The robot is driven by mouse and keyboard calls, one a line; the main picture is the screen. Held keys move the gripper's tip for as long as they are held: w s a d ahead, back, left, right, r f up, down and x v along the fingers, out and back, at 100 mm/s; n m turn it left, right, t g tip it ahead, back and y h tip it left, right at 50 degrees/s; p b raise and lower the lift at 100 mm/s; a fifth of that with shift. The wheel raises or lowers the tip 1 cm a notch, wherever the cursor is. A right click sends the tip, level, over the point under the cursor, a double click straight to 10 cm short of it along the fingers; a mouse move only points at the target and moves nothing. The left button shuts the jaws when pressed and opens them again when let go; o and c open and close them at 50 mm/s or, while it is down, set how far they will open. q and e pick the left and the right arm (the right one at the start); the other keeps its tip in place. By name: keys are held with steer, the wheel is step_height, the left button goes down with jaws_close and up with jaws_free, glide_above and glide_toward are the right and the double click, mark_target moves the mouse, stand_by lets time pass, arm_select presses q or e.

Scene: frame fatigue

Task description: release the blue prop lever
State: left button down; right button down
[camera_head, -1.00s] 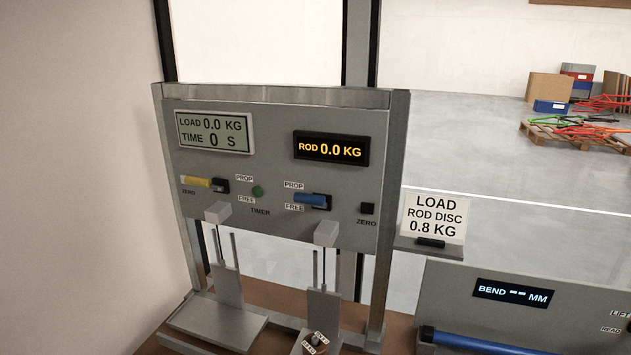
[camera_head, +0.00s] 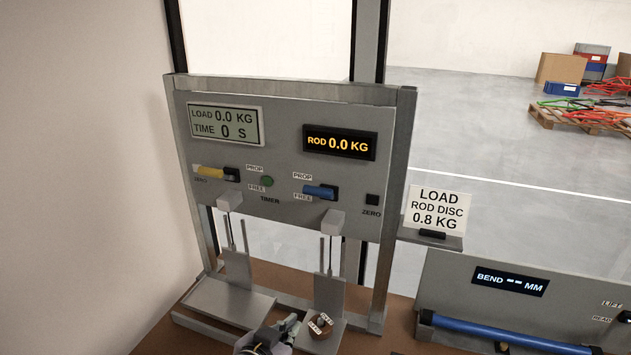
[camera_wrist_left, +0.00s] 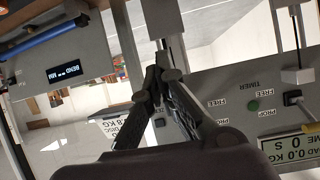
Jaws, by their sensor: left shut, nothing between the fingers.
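The blue prop lever (camera_head: 319,193) sticks out to the left from its dark slot on the grey panel (camera_head: 285,221), beside the FREE label and just below the PROP label (camera_head: 303,176). My left gripper (camera_head: 283,326) shows at the bottom edge of the head view, below and in front of the panel, apart from the lever. In the left wrist view its fingers (camera_wrist_left: 163,73) are together and empty, with the panel upside down behind them. The blue lever cannot be made out there; the fingers cover part of that area. My right gripper is not in view.
A yellow lever (camera_head: 209,173) and green timer button (camera_head: 267,181) sit left of the blue lever. Grey blocks on rods (camera_head: 333,223) hang below. A labelled brown disc (camera_head: 320,327) is close to my gripper. A bend gauge (camera_head: 510,282) with a blue tube stands right.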

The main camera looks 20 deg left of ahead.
mark_target(322, 193)
arm_select(q)
steer(key=w+r+t, duration=0.4)
steer(key=r, duration=0.7)
steer(key=w+a+r+n+t, duration=0.1)
steer(key=w+r+t, duration=0.3)
steer(key=r, duration=0.8)
steer(key=shift+r+t, duration=0.15)
steer(key=shift+t, duration=0.45)
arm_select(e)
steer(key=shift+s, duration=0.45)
arm_select(q)
steer(key=shift+w, duration=0.2)
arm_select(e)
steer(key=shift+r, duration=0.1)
